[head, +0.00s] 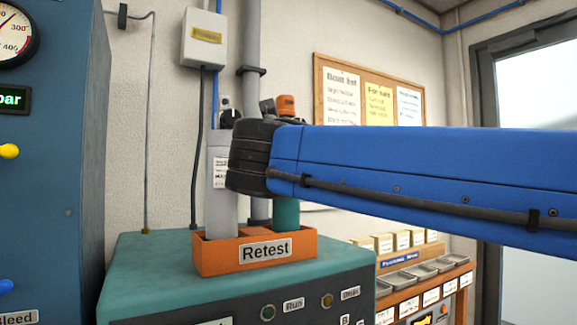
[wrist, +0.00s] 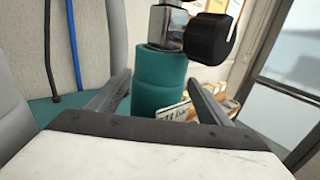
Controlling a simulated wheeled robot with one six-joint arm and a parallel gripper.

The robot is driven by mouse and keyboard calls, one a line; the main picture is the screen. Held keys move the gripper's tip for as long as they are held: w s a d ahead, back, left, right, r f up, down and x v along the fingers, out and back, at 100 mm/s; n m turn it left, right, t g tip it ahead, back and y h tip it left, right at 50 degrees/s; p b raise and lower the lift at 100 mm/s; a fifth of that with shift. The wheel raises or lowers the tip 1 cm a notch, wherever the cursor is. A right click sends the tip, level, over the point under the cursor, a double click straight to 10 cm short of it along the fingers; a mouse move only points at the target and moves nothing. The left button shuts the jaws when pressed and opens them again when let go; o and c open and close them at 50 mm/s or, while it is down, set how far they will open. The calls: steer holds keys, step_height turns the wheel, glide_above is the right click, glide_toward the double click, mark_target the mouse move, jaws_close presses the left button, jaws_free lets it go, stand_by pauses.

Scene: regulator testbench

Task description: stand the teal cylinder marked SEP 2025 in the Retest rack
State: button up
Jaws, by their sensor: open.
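The orange Retest rack (head: 210,262) sits on a teal bench unit. A teal cylinder (head: 286,212) stands upright in its right part, mostly hidden behind my arm. In the wrist view the teal cylinder (wrist: 158,82) has a metal valve and black knob on top. A white tag (wrist: 172,112) shows low on its right side, but I cannot read a date. My gripper (wrist: 157,88) is open, with one finger on each side of the teal cylinder; I cannot tell whether they touch it. The fingers are hidden in the head view.
A grey cylinder (head: 221,200) with a black knob stands in the rack's left part, close to my gripper. A blue panel (head: 50,180) with a gauge is at the left. A shelf of trays (head: 425,272) and boxes is at the right, near a glass door.

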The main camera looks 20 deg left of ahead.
steer(key=s+d, duration=0.3)
steer(key=s, duration=1.4)
steer(key=shift+d, duration=0.2)
steer(key=shift+r, duration=0.1)
steer(key=w+d+f+m+g+h, duration=0.2)
steer(key=w+d+f+m, duration=0.35)
steer(key=d+f, duration=0.45)
steer(key=w+d+f+m+g+h, duration=0.3)
steer(key=w+d+f+m, duration=0.2)
steer(key=w+d+f, duration=0.45)
steer(key=s+d+f+m+g, duration=0.2)
steer(key=d+f+m, duration=0.2)
steer(key=d+f, duration=0.3)
steer(key=s+d+f+m+g, duration=0.25)
steer(key=d+f+m, duration=0.2)
steer(key=d, duration=0.45)
steer(key=s+d+f+m+g, duration=0.1)
steer(key=s+d+f+m, duration=0.4)
steer(key=s+f+m, duration=0.2)
steer(key=s+d+f+m+g+y, duration=0.1)
steer(key=s+d+f+m, duration=0.5)
steer(key=f+m, duration=0.6)
steer(key=shift+s+f+g+y, duration=0.3)
steer(key=shift+s+f+g, duration=0.35)
steer(key=shift+s+f, duration=0.25)
